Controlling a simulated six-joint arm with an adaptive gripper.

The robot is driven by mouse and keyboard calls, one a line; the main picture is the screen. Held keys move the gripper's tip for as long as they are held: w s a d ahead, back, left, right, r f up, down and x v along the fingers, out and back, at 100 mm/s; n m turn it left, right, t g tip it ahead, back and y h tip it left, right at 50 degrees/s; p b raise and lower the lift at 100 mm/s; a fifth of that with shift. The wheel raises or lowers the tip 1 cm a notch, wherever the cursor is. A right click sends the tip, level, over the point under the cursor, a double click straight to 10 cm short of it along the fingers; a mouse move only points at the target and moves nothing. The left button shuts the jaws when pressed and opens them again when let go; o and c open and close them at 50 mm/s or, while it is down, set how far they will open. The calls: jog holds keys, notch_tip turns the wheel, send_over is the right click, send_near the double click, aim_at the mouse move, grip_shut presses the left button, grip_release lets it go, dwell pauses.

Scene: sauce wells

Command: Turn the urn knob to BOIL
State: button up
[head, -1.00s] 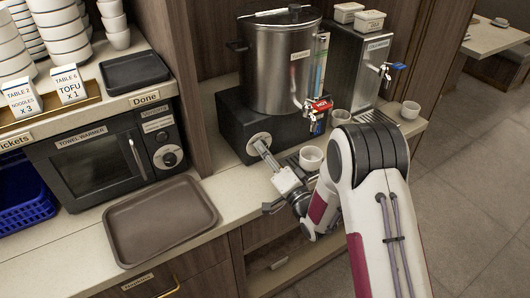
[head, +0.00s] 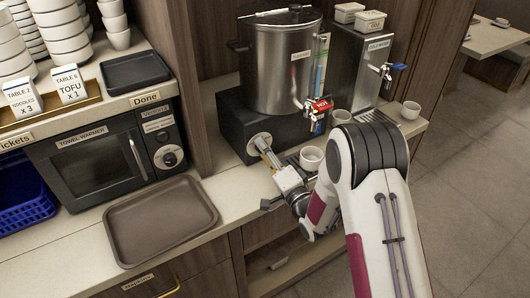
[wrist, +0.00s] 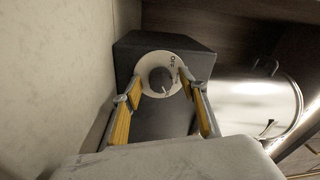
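The steel urn (head: 285,75) stands on a dark base box (head: 232,120) with a round pale dial plate on its front. In the wrist view, the dark knob (wrist: 160,79) sits in the middle of the pale dial plate (wrist: 152,62). Lettering on the plate is too small to read surely, so I cannot tell the knob's setting. My gripper (wrist: 163,87) is open, with its yellow-padded fingers on either side of the knob. Whether they touch it I cannot tell. In the head view my gripper (head: 266,150) points at the dial, which its fingertips partly cover.
A red-handled tap (head: 320,106) juts from the urn above and right of my gripper. White cups (head: 311,158) stand on the counter to the right. A cold-water dispenser (head: 362,60) is beside the urn. A brown tray (head: 160,218) and towel warmer (head: 105,160) are at left.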

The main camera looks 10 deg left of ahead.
jog(key=shift+d, duration=0.1)
dwell(0.3)
jog(key=v, duration=1.1)
jog(key=shift+s+d, duration=0.2)
jog(key=shift+s, duration=0.2)
jog(key=shift+w, duration=0.1)
dwell(0.3)
